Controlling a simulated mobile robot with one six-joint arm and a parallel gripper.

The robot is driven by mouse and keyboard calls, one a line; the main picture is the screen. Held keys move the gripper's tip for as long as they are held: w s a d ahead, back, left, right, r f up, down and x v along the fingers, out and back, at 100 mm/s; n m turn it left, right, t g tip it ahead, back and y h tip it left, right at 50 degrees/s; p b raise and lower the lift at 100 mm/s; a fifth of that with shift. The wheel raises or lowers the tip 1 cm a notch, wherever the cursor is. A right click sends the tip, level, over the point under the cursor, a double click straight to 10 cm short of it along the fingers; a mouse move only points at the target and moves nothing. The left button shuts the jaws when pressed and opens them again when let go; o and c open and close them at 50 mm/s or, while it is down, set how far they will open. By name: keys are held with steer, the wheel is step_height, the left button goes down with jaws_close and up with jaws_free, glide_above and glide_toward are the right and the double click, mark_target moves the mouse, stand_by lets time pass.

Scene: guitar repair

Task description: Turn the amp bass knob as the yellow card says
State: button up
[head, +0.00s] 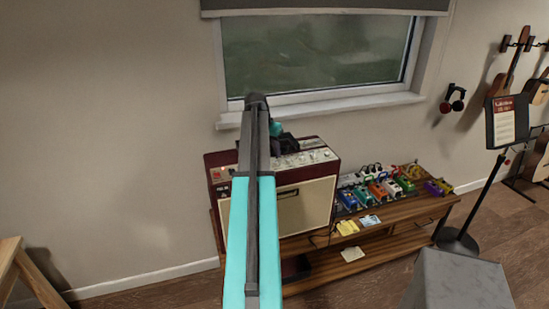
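The amp (306,204) is a dark red box with a cream front. It stands on the left part of a wooden bench. Its top control panel (315,155) carries small knobs, too small to tell apart, and I cannot pick out the bass knob. A yellow card (347,228) lies on the bench right of the amp; its writing is unreadable. My arm crosses in front of the amp and hides part of its front and panel. My gripper (285,146) is a dark shape over the amp's top. Its fingers are not clear, nor whether it touches a knob.
Several coloured pedals (378,190) stand on the bench (400,218) right of the amp, with a pale card (370,221) near the edge. A pale yellow sheet (352,254) lies on the lower shelf. A music stand (507,122) is at right. The window sill (340,106) is behind.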

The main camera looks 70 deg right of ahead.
mark_target(275, 162)
steer(key=shift+p+x, duration=0.95)
steer(key=shift+x, duration=2.2)
steer(key=shift+a, duration=0.1)
jaws_close()
